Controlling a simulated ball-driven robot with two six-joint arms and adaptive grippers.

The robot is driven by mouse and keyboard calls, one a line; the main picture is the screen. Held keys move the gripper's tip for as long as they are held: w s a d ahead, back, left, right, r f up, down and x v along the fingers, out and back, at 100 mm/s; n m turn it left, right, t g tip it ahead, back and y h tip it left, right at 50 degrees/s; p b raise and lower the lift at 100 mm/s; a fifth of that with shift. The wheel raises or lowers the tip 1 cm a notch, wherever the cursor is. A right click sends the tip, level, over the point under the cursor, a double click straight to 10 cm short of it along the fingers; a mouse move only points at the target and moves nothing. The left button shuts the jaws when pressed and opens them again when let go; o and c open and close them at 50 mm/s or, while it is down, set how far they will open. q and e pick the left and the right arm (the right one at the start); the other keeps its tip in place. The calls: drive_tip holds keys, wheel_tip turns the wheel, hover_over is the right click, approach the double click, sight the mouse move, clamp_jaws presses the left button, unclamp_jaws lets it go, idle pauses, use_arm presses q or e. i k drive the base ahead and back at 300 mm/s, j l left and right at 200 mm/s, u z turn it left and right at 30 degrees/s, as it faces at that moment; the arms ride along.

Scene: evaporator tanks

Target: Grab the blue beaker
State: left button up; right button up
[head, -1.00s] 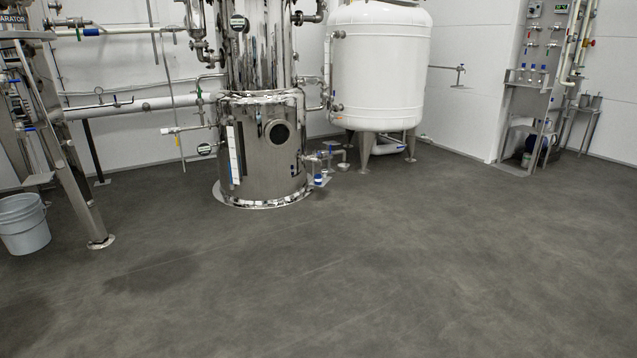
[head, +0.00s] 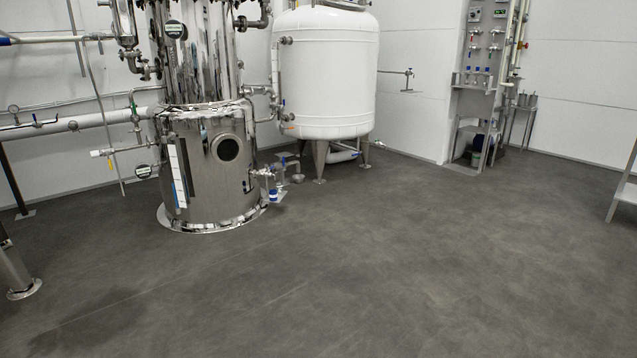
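I cannot make out a blue beaker for certain. A small blue item (head: 274,195) sits by the valves at the right foot of the steel evaporator column; it is too small to identify. Small blue-topped vessels (head: 477,76) stand on a shelf of the wall panel at the back right; I cannot tell whether any is a beaker. Neither of my grippers is in view.
The steel column (head: 208,165) stands left of centre, with the white tank (head: 326,75) behind it to the right. A metal stand leg (head: 18,280) is at the lower left. A metal table (head: 626,192) shows at the right edge. The grey floor (head: 400,270) between is clear.

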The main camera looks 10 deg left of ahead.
sight(273, 195)
drive_tip(key=i+j+u, duration=0.4)
drive_tip(key=i, duration=0.4)
drive_tip(key=i+u, duration=0.45)
drive_tip(key=i, duration=2.1)
drive_tip(key=i+z, duration=0.1)
drive_tip(key=i, duration=1.6)
drive_tip(key=j, duration=0.1)
